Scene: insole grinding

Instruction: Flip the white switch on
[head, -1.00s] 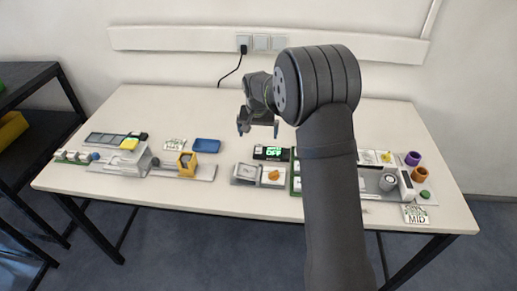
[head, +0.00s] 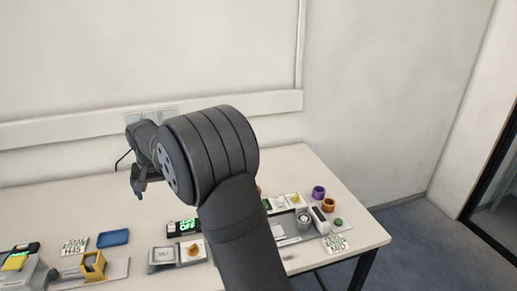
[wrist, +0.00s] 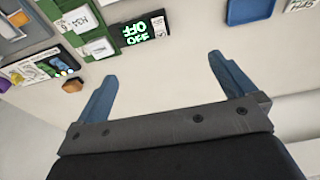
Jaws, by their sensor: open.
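My gripper (head: 138,184) is in the air above the back of the table, behind and left of the display in the head view. In the wrist view my gripper (wrist: 167,72) shows two blue fingers spread wide with nothing between them. A black box with a green lit display reading OFF (head: 183,226) stands on the table; the display (wrist: 143,32) also shows in the wrist view beyond the fingers, apart from them. I cannot pick out the white switch for sure. A white-framed unit with an orange knob (head: 193,249) lies in front of the display.
A blue tray (head: 113,237) and a yellow holder (head: 93,267) lie to the left. Purple (head: 318,192) and orange (head: 328,205) rings stand at the right end of the table (head: 362,228). My arm hides the middle. The table's back strip is clear.

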